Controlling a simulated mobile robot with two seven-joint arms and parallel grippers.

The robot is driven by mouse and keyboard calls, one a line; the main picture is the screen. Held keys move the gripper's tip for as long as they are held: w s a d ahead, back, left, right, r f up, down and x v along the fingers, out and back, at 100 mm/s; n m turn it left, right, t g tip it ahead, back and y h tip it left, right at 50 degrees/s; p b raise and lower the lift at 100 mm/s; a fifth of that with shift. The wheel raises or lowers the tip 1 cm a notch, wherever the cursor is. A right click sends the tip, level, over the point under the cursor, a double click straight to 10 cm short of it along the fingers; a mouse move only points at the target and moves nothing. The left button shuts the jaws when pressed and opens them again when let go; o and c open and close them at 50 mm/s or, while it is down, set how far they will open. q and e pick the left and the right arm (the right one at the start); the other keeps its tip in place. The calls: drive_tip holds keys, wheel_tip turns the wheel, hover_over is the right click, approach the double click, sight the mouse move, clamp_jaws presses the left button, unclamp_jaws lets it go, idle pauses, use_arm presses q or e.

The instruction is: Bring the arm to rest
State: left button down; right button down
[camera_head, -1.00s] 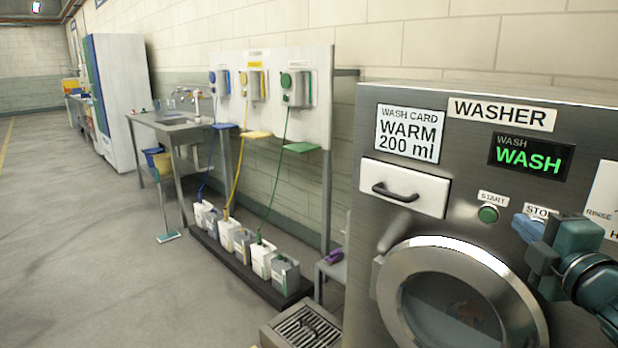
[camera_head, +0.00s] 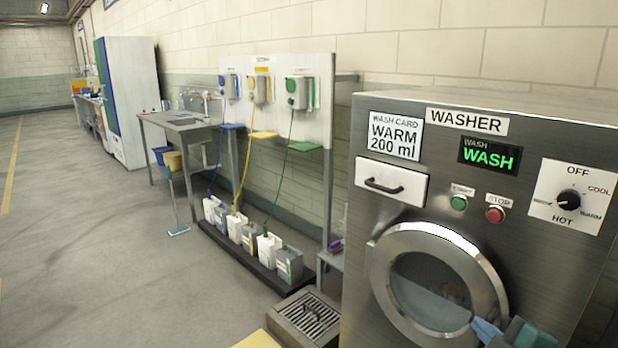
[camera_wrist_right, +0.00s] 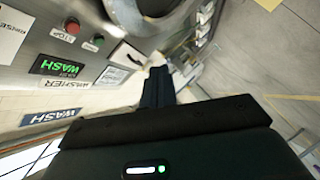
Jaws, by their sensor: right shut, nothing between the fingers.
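My right gripper (camera_head: 486,330) is at the bottom right of the head view, low in front of the washer's round door (camera_head: 438,285). It is shut and holds nothing. In the right wrist view its dark fingers (camera_wrist_right: 158,86) are together, clear of the washer front. The washer (camera_head: 555,265) has its door shut, with bluish content behind the glass. Its display (camera_head: 489,157) reads WASH in green. My left gripper is not in view.
The washer carries a green start button (camera_head: 459,203), a red stop button (camera_head: 494,214), a dial (camera_head: 568,200) and a shut drawer (camera_head: 391,184). A floor grate (camera_head: 310,318) and several jugs (camera_head: 288,263) stand left of it. The floor (camera_head: 90,260) further left is open.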

drive_tip(key=s+a+f+m+g+y+p, duration=0.1)
drive_tip(key=s+a+f+m+g, duration=0.3)
drive_tip(key=s+a+f+m, duration=0.5)
drive_tip(key=s+a+f+y, duration=0.1)
drive_tip(key=s+a+f, duration=0.6)
drive_tip(key=a+f, duration=0.2)
wheel_tip(320, 180, down, 2)
drive_tip(key=shift+s+f+y, duration=0.15)
drive_tip(key=shift+s+y, duration=0.25)
drive_tip(key=shift+a, duration=0.1)
idle(5.6)
